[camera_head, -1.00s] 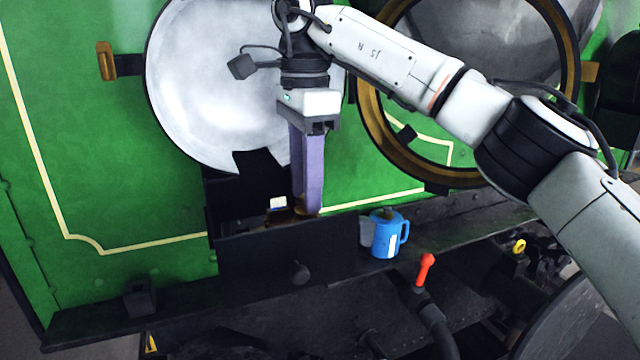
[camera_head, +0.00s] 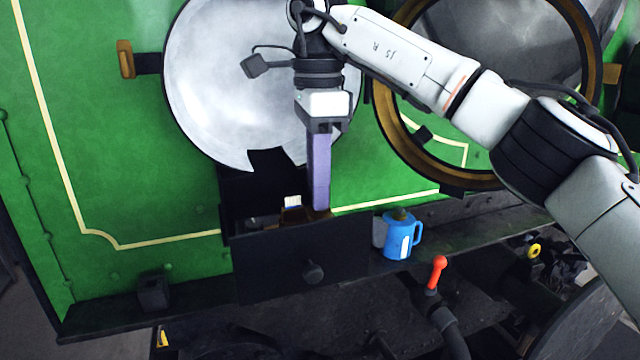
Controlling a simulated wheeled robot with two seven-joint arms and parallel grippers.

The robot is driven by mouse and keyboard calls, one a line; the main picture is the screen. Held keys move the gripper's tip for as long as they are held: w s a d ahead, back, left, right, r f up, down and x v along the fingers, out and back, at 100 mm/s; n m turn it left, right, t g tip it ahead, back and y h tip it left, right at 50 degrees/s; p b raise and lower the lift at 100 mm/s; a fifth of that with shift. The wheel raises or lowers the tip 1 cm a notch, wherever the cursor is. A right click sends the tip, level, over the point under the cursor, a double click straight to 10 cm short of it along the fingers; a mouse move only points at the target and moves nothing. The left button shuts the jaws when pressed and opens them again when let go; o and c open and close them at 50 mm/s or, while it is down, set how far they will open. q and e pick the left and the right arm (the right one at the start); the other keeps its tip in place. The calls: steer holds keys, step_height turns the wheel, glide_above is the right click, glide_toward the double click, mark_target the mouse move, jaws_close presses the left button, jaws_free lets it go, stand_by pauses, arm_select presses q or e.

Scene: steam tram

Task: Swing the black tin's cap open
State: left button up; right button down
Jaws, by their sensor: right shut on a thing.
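A black box (camera_head: 300,262) with a round knob on its front hangs low on the green wall; its top is open and a dark upright panel (camera_head: 248,185) stands behind it. I cannot tell for certain which part is the black tin or its cap. My right gripper (camera_head: 319,211) points down, with its purple fingers reaching into the box's open top. It is shut on a small brown thing (camera_head: 293,214), mostly hidden by the fingers and the box's front wall. A small white-labelled thing (camera_head: 292,202) shows beside it. My left gripper is not in view.
A blue mug (camera_head: 397,240) stands on the ledge right of the box, close to it. A red-tipped lever (camera_head: 438,270) sticks up lower right. A large round grey door (camera_head: 220,90) hangs behind my gripper. A brass-rimmed opening (camera_head: 400,120) is behind my right arm.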

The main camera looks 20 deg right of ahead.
steer(key=m, duration=0.2)
steer(key=a+m, duration=0.1)
steer(key=m, duration=0.2)
steer(key=shift+w+a, duration=0.2)
steer(key=m, duration=0.4)
steer(key=w+a+m, duration=0.1)
steer(key=shift+m, duration=0.4)
steer(key=m, duration=0.3)
steer(key=w+m, duration=0.1)
steer(key=shift+w+a+m, duration=0.1)
steer(key=shift+a+m, duration=0.15)
steer(key=shift+m, duration=0.05)
steer(key=m, duration=0.2)
steer(key=w+m, duration=0.1)
steer(key=m, duration=0.2)
steer(key=shift+w+d, duration=0.1)
steer(key=shift+w, duration=0.1)
steer(key=c, duration=1.7)
jaws_free()
steer(key=shift+r, duration=0.15)
